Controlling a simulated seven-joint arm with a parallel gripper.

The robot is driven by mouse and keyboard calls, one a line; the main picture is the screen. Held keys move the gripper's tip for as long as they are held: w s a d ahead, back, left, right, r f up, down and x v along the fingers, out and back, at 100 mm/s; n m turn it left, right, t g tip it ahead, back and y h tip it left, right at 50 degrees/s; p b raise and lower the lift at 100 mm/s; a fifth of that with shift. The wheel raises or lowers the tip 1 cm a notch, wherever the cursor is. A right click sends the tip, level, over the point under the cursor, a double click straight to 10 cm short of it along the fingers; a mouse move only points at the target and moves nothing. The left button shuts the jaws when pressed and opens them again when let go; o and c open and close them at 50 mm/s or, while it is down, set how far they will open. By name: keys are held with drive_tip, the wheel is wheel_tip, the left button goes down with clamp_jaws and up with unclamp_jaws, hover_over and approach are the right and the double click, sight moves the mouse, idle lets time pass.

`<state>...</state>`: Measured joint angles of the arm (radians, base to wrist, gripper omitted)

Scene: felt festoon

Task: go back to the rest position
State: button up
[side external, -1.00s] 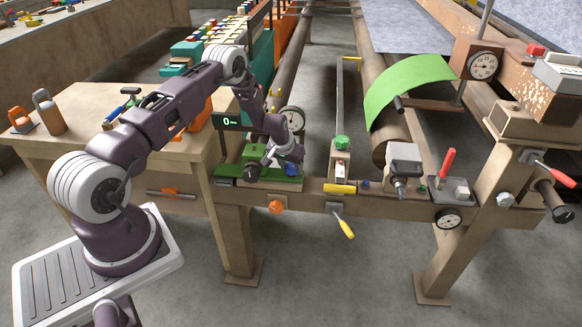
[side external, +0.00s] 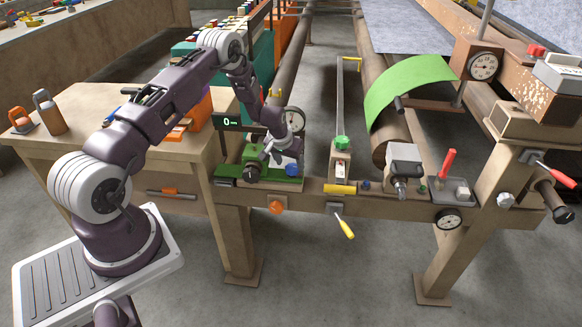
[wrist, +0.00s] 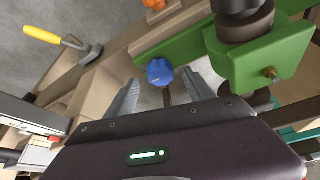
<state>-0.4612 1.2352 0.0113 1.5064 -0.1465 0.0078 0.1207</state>
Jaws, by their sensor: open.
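My gripper (side external: 275,154) is just above the green fixture (side external: 262,180) on the front beam, at the end of my purple arm. In the wrist view my gripper (wrist: 160,85) has its two grey fingers spread apart. A blue knob (wrist: 160,72) shows between and beyond the fingertips, with nothing gripped. The blue knob also shows in the side view (side external: 292,169), just below my gripper. The green fixture in the wrist view (wrist: 265,60) lies to the right of the fingers, with a dark round part on it.
A green-knobbed block (side external: 341,155) and a grey motor-like unit (side external: 404,165) stand farther right on the beam. A wooden bench (side external: 90,110) is under my arm's left side.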

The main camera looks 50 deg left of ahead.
drive_tip(key=v, duration=0.3)
drive_tip(key=shift+s+r, duration=0.1)
drive_tip(key=shift+r, duration=0.2)
drive_tip(key=s+d+r+m, duration=0.1)
drive_tip(key=s+d+r, duration=0.1)
drive_tip(key=d+r, duration=0.5)
drive_tip(key=s+d+r+m+t+h, duration=0.1)
drive_tip(key=s+d+r, duration=0.1)
drive_tip(key=r, duration=0.9)
drive_tip(key=s+d+r, duration=0.2)
drive_tip(key=d+r, duration=0.3)
drive_tip(key=r, duration=0.3)
drive_tip(key=s+d+r+m, duration=0.2)
drive_tip(key=s+d+r, duration=0.5)
drive_tip(key=s, duration=0.4)
drive_tip(key=s+d+r, duration=0.1)
drive_tip(key=s, duration=0.7)
drive_tip(key=s+d+r+m+h, duration=0.1)
drive_tip(key=s+d, duration=0.1)
drive_tip(key=s, duration=0.7)
drive_tip(key=shift+s+d+m+t, duration=0.3)
